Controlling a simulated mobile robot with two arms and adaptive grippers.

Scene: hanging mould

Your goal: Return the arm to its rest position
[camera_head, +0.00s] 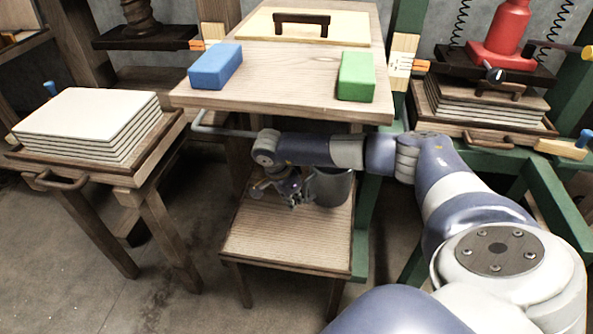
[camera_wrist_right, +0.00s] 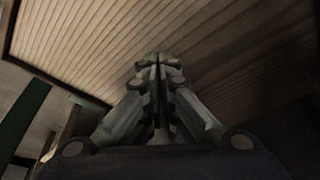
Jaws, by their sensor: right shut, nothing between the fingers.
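My right arm comes in from the lower right in the head view and reaches in under the front of the wooden table (camera_head: 290,85). My right gripper (camera_head: 293,192) hangs above the low slatted stool (camera_head: 285,240), just left of a dark grey bucket-like vessel (camera_head: 335,187). I cannot tell whether it touches the vessel. In the right wrist view the fingers (camera_wrist_right: 158,62) are shut with nothing between them, and ribbed wood fills much of the background. My left gripper is out of view.
On the table are a blue block (camera_head: 215,67), a green block (camera_head: 356,76) and a handled board (camera_head: 335,27). A stack of white sheets (camera_head: 85,120) lies on a stand at left. A red press (camera_head: 500,35) and green frame (camera_head: 480,155) stand at right.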

